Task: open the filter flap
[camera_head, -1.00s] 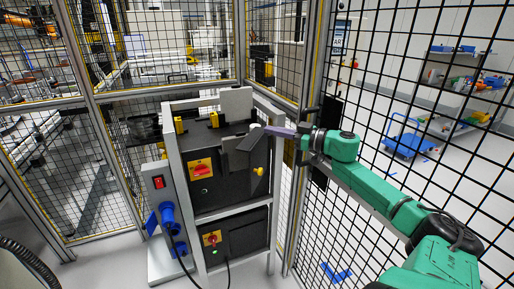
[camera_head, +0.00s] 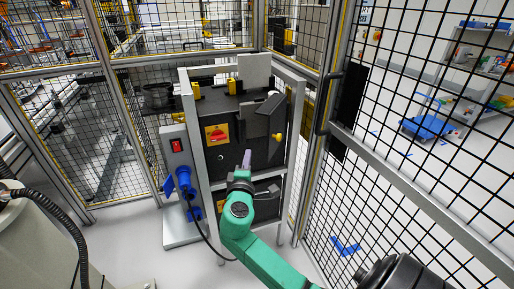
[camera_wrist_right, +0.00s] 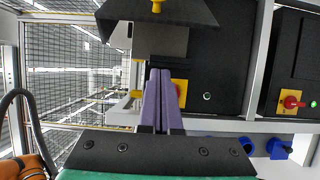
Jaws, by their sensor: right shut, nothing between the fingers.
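The filter flap seems to be the dark angled cover (camera_head: 270,106) with a grey plate (camera_head: 256,124) at the upper right of the black machine's front. I cannot tell how far it stands open. In the right wrist view, the dark cover (camera_wrist_right: 160,12) and grey plate (camera_wrist_right: 160,42) lie beyond the fingertips, in a turned picture. My right gripper (camera_head: 247,155) is in front of the machine, below the flap and apart from it. In the wrist view its two purple fingers (camera_wrist_right: 160,74) are together and empty. My left gripper is not in view.
A red rotary switch on a yellow plate (camera_head: 216,135) is left of the flap, and a yellow knob (camera_head: 277,137) is below right. A metal frame (camera_head: 294,150) surrounds the machine. A grey box with blue plugs (camera_head: 183,180) stands left. Mesh fencing (camera_head: 405,150) is close on the right.

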